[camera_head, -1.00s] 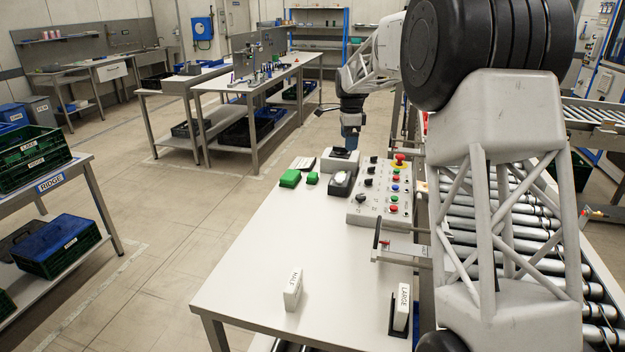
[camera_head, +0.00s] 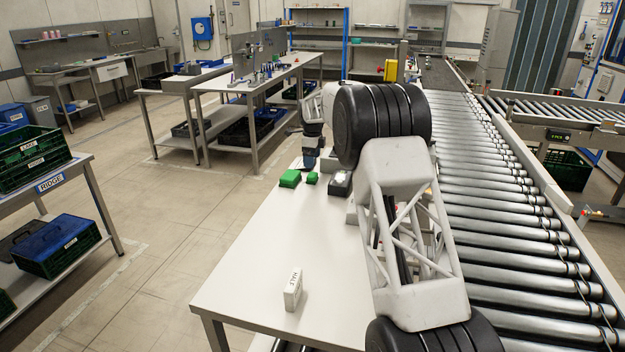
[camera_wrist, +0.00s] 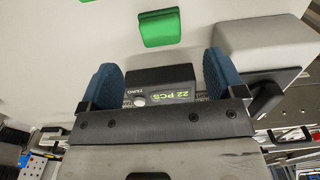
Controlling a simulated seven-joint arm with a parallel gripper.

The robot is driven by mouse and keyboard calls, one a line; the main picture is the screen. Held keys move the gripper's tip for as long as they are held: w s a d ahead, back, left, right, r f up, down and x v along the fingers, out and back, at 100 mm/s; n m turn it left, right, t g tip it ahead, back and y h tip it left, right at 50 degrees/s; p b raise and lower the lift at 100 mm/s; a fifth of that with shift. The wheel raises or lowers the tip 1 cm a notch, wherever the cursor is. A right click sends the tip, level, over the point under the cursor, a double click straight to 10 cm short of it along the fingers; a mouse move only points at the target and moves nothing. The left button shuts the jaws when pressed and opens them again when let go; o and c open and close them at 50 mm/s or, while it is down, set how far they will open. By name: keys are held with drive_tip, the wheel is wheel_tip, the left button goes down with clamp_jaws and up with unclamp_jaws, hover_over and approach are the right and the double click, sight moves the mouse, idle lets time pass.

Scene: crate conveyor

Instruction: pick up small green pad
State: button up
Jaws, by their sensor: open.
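In the wrist view my gripper (camera_wrist: 162,62) shows two blue fingers spread wide, with no object held. A dark box marked "22 PCS" (camera_wrist: 165,82) shows between the fingers; its depth is hard to judge.
A black-and-white device (camera_head: 339,184) stands right of the pad. A grey housing with a dark knob (camera_wrist: 262,50) is right of the fingers in the wrist view. A white labelled block (camera_head: 293,290) stands at the table's front. The table's left-middle is clear. A roller conveyor (camera_head: 490,220) runs alongside.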

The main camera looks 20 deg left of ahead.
sight(313, 174)
drive_tip(key=shift+a+f, duration=0.1)
idle(0.3)
drive_tip(key=shift+f, duration=1.25)
drive_tip(key=shift+f, duration=0.1)
drive_tip(key=shift+f, duration=2.5)
drive_tip(key=c, duration=1.1)
drive_tip(key=shift+o, duration=0.2)
drive_tip(key=shift+r, duration=0.15)
drive_tip(key=shift+r, duration=1.7)
drive_tip(key=shift+s+d+r, duration=0.25)
drive_tip(key=shift+s+d, duration=0.9)
drive_tip(key=shift+s, duration=1.25)
drive_tip(key=shift+s+d+r, duration=0.2)
drive_tip(key=shift+s+d, duration=1)
drive_tip(key=shift+s, duration=1.15)
drive_tip(key=shift+s+d+r, duration=0.25)
drive_tip(key=shift+s+d, duration=0.9)
drive_tip(key=shift+s, duration=1.25)
